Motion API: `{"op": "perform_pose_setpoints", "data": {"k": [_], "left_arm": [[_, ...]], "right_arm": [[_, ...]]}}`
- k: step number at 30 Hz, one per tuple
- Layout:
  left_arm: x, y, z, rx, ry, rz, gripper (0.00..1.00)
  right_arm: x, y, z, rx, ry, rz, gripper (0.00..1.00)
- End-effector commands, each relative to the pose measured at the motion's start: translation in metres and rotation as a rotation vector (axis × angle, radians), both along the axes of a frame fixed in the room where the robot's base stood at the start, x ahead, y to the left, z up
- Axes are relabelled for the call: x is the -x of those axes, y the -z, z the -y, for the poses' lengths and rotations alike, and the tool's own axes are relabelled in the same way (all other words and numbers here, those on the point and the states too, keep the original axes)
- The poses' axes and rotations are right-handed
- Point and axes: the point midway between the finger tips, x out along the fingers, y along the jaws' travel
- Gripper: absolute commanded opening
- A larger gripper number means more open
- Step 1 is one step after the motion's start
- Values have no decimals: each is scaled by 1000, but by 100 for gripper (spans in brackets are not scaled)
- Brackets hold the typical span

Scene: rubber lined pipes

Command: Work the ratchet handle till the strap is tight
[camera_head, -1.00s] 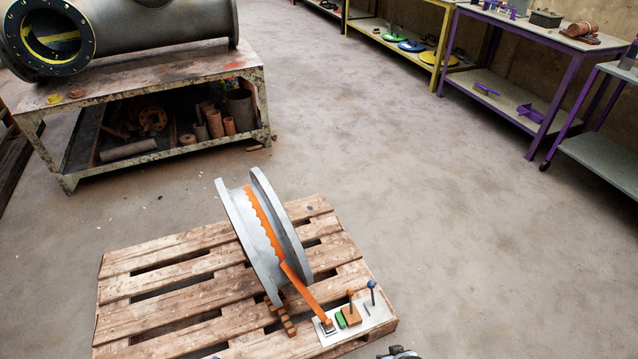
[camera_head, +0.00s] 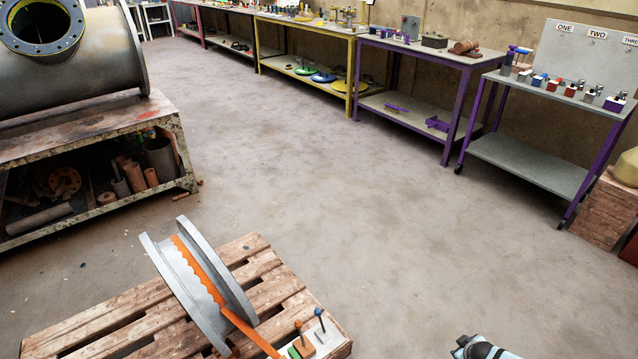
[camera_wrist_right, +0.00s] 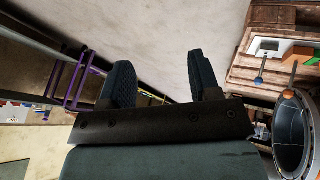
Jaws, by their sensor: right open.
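A grey flanged pipe piece (camera_head: 164,275) lies on the wooden pallet (camera_head: 268,272) at the lower left of the head view. An orange strap (camera_head: 200,270) runs over it and down to a pale plate on the pallet's near corner. An orange-knobbed lever (camera_head: 299,327) and a blue-knobbed lever (camera_head: 319,314) stand there, beside a green block (camera_head: 294,353). The strap's lower end is cut off by the frame. In the right wrist view, my right gripper (camera_wrist_right: 162,78) is open and empty, with the blue knob (camera_wrist_right: 259,80) to its right, apart from it. My left gripper is out of view.
A heavy bench (camera_head: 165,105) with a large pipe (camera_head: 100,65) stands at the left. A purple-legged table (camera_head: 440,62) and trolley (camera_head: 530,165) stand at the right. The floor between is clear. Part of my own arm shows at the bottom right.

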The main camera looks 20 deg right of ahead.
Motion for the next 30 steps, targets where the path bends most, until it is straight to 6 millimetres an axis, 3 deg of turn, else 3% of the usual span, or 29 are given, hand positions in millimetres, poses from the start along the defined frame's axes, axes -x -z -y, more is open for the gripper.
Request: {"op": "perform_pose_setpoints", "data": {"k": [1, 7, 11, 18, 30], "left_arm": [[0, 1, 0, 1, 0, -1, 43], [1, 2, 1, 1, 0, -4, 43], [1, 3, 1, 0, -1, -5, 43], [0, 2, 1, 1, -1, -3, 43], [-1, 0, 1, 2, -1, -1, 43]], "right_arm": [[8, 1, -25, -26, -32, 4, 57], [27, -21, -80, -77, -131, 42, 57], [44, -48, -122, -114, -209, 81, 57], [84, -133, -199, -174, -360, 187, 57], [130, -257, -260, -206, -499, 330, 57]]}}
